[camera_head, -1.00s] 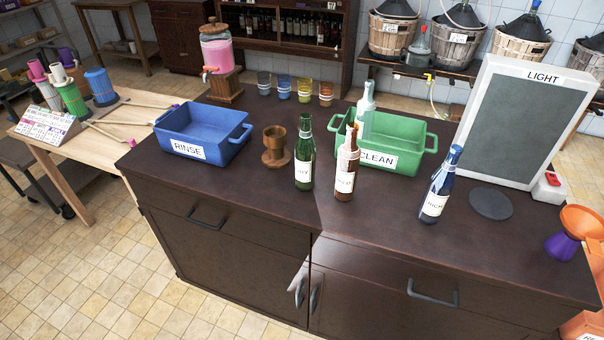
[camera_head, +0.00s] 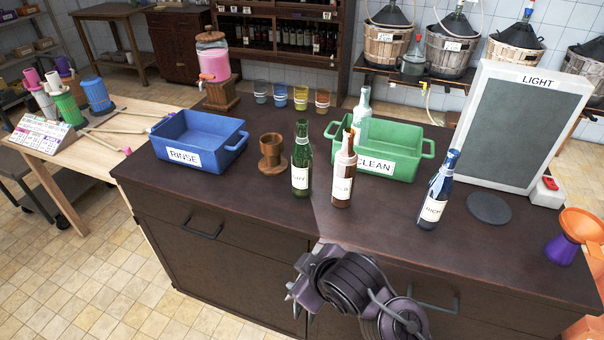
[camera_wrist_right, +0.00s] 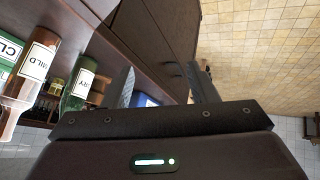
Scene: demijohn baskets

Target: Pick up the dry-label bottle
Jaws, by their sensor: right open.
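The dry-label bottle (camera_head: 301,155) is dark green with a white label and stands upright on the dark counter, left of a brown bottle labelled MILD (camera_head: 344,168). Both also show sideways at the left of the right wrist view, the green one (camera_wrist_right: 80,85) and the brown one (camera_wrist_right: 38,62). My right gripper (camera_head: 298,288) is low in front of the counter, below and apart from the bottles. In the wrist view its fingers (camera_wrist_right: 162,84) are spread with nothing between them. My left gripper is not in view.
A blue RINSE tub (camera_head: 203,154) and wooden cup (camera_head: 272,155) are left of the green bottle. A green CLEAN tub (camera_head: 400,165) holding a pale bottle (camera_head: 362,108) is behind right. A blue RICH bottle (camera_head: 436,195) stands right. The counter front before the bottles is clear.

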